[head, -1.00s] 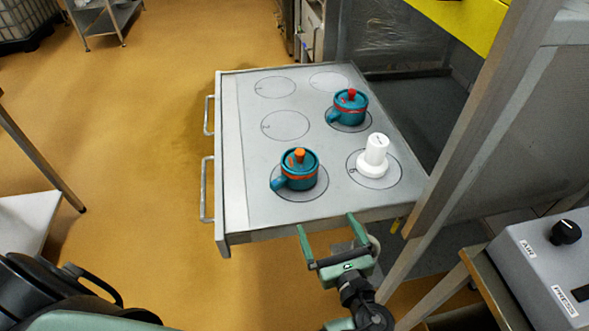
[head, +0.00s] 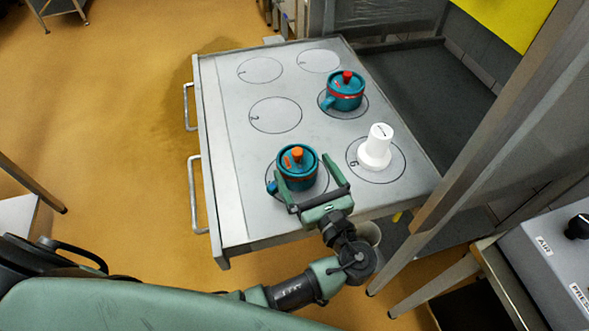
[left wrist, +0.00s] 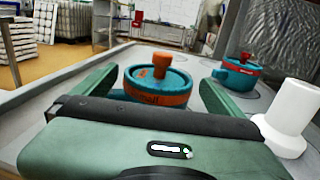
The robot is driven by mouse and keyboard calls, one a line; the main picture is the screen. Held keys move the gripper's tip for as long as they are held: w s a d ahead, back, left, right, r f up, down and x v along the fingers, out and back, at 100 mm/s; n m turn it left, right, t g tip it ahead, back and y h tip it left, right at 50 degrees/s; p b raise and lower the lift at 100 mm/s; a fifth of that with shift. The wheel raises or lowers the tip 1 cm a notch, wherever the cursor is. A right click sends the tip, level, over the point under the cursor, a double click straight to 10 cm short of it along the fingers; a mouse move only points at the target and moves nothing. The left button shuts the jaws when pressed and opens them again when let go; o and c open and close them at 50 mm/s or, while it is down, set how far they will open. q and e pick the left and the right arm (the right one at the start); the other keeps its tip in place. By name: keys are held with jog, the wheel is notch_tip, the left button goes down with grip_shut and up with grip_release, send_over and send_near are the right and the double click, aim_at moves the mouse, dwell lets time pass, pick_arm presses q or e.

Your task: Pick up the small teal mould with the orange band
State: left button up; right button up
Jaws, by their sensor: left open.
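The small teal mould with the orange band (head: 298,180) stands upright on a marked circle near the front of the grey table. It has a lid with an orange knob and a handle at its left. My left gripper (head: 302,165) is open, one finger on each side of the mould, holding nothing. In the left wrist view the mould (left wrist: 156,82) sits between the open fingers, its lower part hidden by the gripper body. I cannot tell whether a finger touches it. My right gripper is not in view.
A similar teal mould with a red band and red knob (head: 346,92) stands farther back. A white stepped piece (head: 376,148) stands just right of my gripper. A metal post (head: 500,130) rises at the right.

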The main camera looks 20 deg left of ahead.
aim_at(299, 162)
pick_arm(q)
jog(key=x, duration=0.4)
jog(key=shift+f+p, duration=0.15)
jog(key=shift+p, duration=0.25)
jog(key=shift+c, duration=1.2)
jog(key=c, duration=0.9)
jog(key=shift+c, duration=0.2)
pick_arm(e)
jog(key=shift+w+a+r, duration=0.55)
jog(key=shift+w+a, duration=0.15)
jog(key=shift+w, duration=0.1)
